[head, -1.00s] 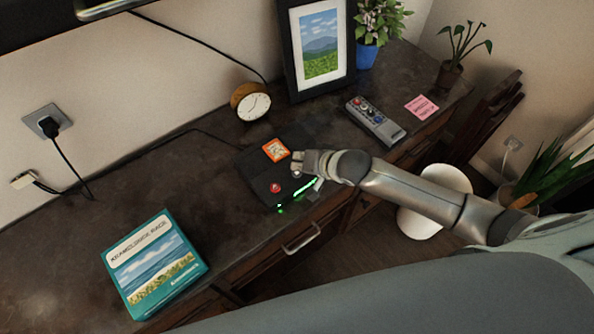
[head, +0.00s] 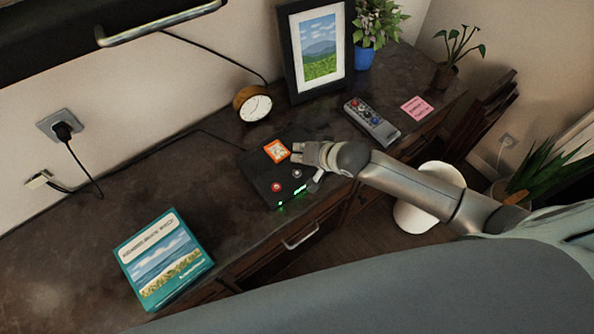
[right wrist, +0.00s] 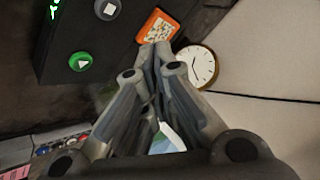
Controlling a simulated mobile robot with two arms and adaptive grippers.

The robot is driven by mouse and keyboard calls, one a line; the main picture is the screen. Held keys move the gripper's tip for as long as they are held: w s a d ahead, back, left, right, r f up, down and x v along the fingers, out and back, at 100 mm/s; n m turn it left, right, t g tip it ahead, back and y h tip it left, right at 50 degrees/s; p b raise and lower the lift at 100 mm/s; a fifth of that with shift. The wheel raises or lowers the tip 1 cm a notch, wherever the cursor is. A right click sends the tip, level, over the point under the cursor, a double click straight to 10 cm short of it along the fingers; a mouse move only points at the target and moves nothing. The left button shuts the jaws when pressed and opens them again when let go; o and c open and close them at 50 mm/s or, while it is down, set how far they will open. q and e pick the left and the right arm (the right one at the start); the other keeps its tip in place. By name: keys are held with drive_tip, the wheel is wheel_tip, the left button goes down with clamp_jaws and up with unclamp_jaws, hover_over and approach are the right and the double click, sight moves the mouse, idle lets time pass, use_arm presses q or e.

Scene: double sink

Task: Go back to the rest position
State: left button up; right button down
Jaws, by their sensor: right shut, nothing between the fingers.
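My right gripper (head: 296,152) is shut and empty. In the head view its fingertips are over the right part of a black box-like device (head: 258,178). The device has a red button (head: 276,187), a grey button, an orange label (head: 277,151) and green lights on its front edge. In the right wrist view the shut fingers (right wrist: 152,50) point toward the orange label (right wrist: 157,26), and a green button (right wrist: 80,62) shows on the device's dark face. I cannot tell whether the fingers touch the device. My left gripper is not in view.
The dark desk also holds a teal book-like box (head: 163,262), a round clock (head: 253,104), a framed picture (head: 318,50), a remote (head: 371,122), a pink note (head: 416,107) and plants. A white stool (head: 428,196) stands beyond the desk's front edge. Bare desk lies left of the device.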

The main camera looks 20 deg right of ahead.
idle(0.5)
drive_tip(key=s+a+r+n+g, duration=0.1)
drive_tip(key=s+a+n, duration=0.1)
drive_tip(key=s, duration=0.3)
drive_tip(key=s+a+r+n, duration=0.1)
drive_tip(key=s+a, duration=0.1)
drive_tip(key=s, duration=0.3)
drive_tip(key=s+d+r+n+g+h, duration=0.15)
drive_tip(key=s+d, duration=0.25)
drive_tip(key=s, duration=0.4)
drive_tip(key=s+d+r+n+g+h, duration=0.1)
drive_tip(key=s+d+g+h, duration=0.1)
drive_tip(key=s+d, duration=0.4)
drive_tip(key=s+a+f+g+b, duration=0.1)
drive_tip(key=s+f+g+b, duration=0.2)
drive_tip(key=f, duration=2.7)
drive_tip(key=s+d+f+b, duration=0.2)
drive_tip(key=s+f+b, duration=0.2)
drive_tip(key=s+f, duration=1.2)
wheel_tip(320, 180, down, 3)
drive_tip(key=shift+s+d+f+n, duration=0.15)
drive_tip(key=shift+s+d+n, duration=0.15)
drive_tip(key=shift+n, duration=0.05)
